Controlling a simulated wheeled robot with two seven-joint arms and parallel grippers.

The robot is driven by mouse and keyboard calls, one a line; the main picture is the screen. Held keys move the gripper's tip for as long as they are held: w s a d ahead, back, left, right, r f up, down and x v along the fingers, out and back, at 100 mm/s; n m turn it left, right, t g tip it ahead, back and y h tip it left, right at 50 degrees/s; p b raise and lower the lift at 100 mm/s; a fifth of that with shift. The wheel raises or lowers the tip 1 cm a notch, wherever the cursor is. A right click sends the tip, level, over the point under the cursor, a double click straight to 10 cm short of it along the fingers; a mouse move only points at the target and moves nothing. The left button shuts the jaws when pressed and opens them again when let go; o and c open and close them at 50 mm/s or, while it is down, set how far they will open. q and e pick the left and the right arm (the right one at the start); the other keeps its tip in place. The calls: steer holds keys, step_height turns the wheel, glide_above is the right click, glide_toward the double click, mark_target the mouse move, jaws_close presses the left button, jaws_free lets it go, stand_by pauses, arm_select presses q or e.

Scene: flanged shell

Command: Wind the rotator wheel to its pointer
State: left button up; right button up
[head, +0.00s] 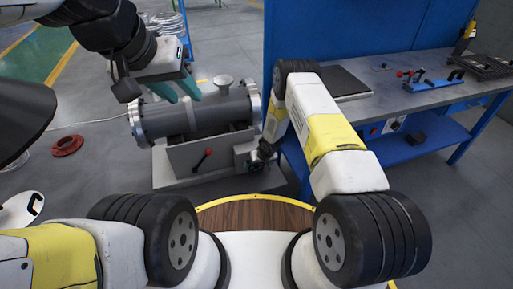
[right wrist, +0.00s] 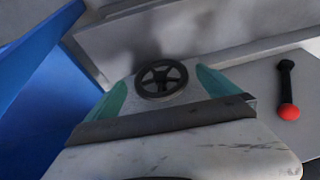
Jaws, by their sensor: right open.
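The rotator wheel (right wrist: 161,79) is a small dark spoked wheel in the right wrist view, in front of the grey rotator body (head: 205,155). My right gripper (right wrist: 163,74) is open, with one teal finger at each side of the wheel; whether they touch it I cannot tell. In the head view my right arm hides most of the wheel area. The grey flanged shell (head: 193,118) lies on top of the rotator. My left gripper (head: 178,90) is open and empty, above and in front of the shell's left part. I cannot make out the pointer.
A red-knobbed lever (head: 203,160) stands on the rotator front, and shows right of the wheel in the right wrist view (right wrist: 287,92). A blue workbench (head: 425,98) with tools stands at right. A red ring (head: 67,145) lies on the floor at left.

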mark_target(257, 166)
steer(key=x, duration=0.4)
steer(key=c, duration=1.3)
steer(key=shift+a, duration=0.1)
steer(key=shift+c, duration=0.2)
steer(key=shift+s, duration=0.1)
steer(key=shift+h, duration=0.4)
steer(key=o, duration=1.3)
